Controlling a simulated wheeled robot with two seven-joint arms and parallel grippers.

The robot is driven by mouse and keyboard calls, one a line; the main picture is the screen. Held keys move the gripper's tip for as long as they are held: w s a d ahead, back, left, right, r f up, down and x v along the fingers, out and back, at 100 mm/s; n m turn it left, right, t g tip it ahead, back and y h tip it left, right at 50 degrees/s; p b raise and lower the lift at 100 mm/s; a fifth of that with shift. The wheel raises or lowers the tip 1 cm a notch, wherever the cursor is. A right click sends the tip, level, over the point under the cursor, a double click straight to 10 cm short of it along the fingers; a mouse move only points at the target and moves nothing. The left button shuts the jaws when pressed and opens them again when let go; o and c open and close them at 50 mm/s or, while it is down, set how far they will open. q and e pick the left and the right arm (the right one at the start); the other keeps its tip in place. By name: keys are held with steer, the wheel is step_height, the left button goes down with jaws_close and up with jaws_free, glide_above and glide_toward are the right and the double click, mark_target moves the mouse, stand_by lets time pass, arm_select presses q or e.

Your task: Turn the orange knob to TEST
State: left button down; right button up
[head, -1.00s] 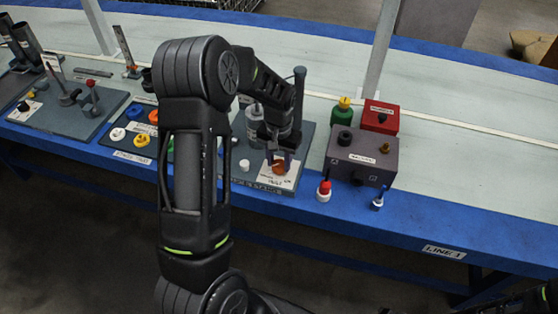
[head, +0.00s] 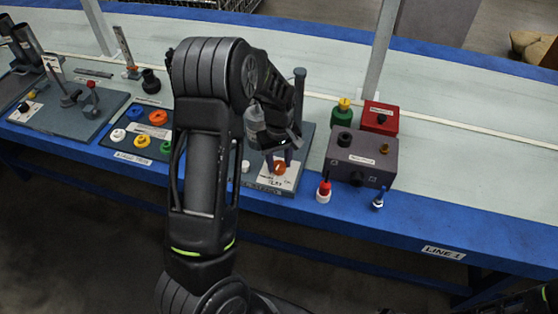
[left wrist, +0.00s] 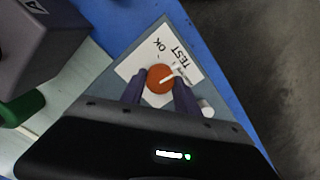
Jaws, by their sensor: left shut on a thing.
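The orange knob (head: 279,168) sits on a white label plate (head: 285,182) on a grey base. In the left wrist view the knob (left wrist: 160,79) shows between the two dark fingers of my left gripper (left wrist: 160,93), which is shut on it. The knob's white pointer line (left wrist: 173,75) points right and slightly up in that view, to the side of the printed word TEST (left wrist: 179,57). The word OK stands farther left on the plate. In the head view my left gripper (head: 279,158) reaches down onto the knob.
A grey box (head: 362,160) with a red box (head: 380,118) behind it stands to the right. A clear bottle (head: 255,120) and a dark post (head: 299,95) stand close to my gripper. A red-and-white piece (head: 324,190) stands near the front edge.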

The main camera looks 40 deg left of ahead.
mark_target(279, 165)
arm_select(q)
steer(key=shift+n, duration=0.6)
steer(key=c, duration=0.9)
jaws_free()
step_height(279, 165, up, 8)
steer(key=shift+f+p, duration=0.1)
steer(key=shift+p, duration=0.2)
